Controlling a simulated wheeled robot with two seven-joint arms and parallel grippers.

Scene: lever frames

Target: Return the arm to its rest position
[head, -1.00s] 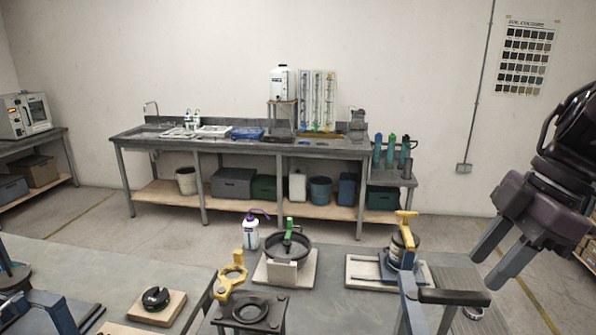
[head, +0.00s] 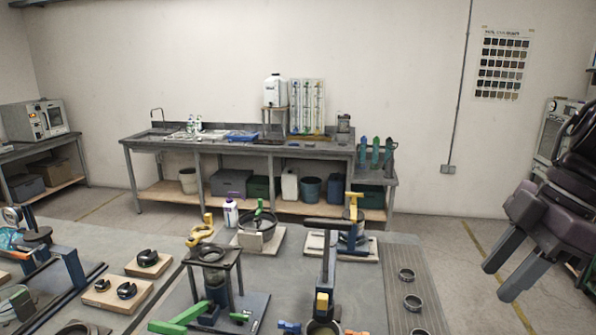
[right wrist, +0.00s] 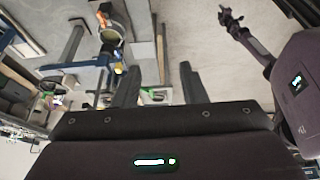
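My right gripper (head: 497,283) hangs at the right side of the head view, beyond the right edge of the worktable (head: 395,262). Its two grey fingers are apart, with nothing between them. In the right wrist view the same gripper (right wrist: 160,66) shows its two fingers spread, with bare floor and a table edge behind them. My left gripper does not show in the head view.
The worktable carries lever frames (head: 215,255), a black pan (head: 257,230) on a board, small rings (head: 407,274) and a white bottle (head: 230,212). A long bench (head: 250,146) stands by the wall. Floor (head: 460,240) right of the table is clear.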

